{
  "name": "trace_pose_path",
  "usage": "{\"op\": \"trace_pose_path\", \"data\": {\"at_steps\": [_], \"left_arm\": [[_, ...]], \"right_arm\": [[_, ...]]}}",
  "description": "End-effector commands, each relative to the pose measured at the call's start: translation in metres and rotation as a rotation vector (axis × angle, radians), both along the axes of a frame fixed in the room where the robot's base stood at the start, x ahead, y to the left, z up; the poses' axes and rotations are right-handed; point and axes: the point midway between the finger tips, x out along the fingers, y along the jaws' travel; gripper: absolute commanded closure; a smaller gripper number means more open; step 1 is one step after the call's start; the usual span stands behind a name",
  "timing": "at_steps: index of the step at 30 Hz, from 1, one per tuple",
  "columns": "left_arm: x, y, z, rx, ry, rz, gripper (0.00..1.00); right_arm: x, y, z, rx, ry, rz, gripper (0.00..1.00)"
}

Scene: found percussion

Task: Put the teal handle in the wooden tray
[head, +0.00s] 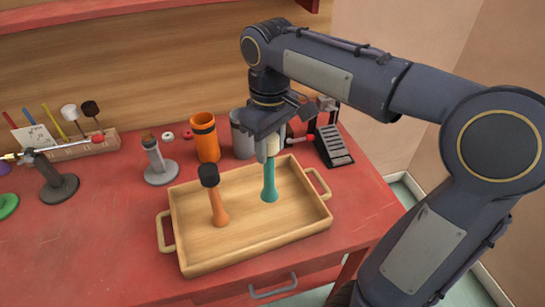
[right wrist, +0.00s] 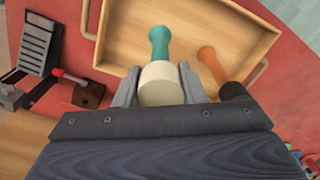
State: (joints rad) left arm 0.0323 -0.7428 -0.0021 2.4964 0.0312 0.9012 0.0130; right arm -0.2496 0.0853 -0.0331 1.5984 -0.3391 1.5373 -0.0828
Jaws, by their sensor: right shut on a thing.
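The teal handle (head: 269,182) hangs upright with a cream head at its top, over the right part of the wooden tray (head: 238,249). My right gripper (head: 271,147) is shut on its cream head from above. In the right wrist view the teal handle (right wrist: 159,42) points toward the tray (right wrist: 118,45), with the cream head (right wrist: 160,84) between the fingers. I cannot tell whether its lower end touches the tray floor. An orange handle with a black head (head: 216,197) is in the left part of the tray. My left gripper is not in view.
Behind the tray stand an orange cylinder (head: 205,138), a grey cup (head: 242,134) and a black pedal (head: 333,145). A grey stand (head: 158,163) is left of them. A rack of mallets (head: 75,142) is at the back left. The red table's front left is clear.

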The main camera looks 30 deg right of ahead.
Motion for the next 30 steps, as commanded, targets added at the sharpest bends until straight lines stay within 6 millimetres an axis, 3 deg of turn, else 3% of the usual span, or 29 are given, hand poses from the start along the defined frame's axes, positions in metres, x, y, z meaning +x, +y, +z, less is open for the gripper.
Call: {"op": "trace_pose_path", "data": {"at_steps": [6, 10, 24, 25, 30], "left_arm": [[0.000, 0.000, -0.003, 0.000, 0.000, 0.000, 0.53], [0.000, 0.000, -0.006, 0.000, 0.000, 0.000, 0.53], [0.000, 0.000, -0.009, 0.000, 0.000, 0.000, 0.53], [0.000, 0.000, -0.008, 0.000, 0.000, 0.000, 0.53], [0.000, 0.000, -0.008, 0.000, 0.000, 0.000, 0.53]], "right_arm": [[0.012, -0.014, -0.027, -0.001, 0.004, -0.002, 1.00], [0.010, -0.013, -0.046, -0.001, 0.003, 0.000, 1.00], [0.011, -0.012, -0.055, 0.000, 0.001, 0.000, 1.00], [0.011, -0.012, -0.054, 0.000, 0.001, 0.000, 0.59], [0.011, -0.012, -0.053, 0.000, 0.001, 0.000, 0.42]]}}
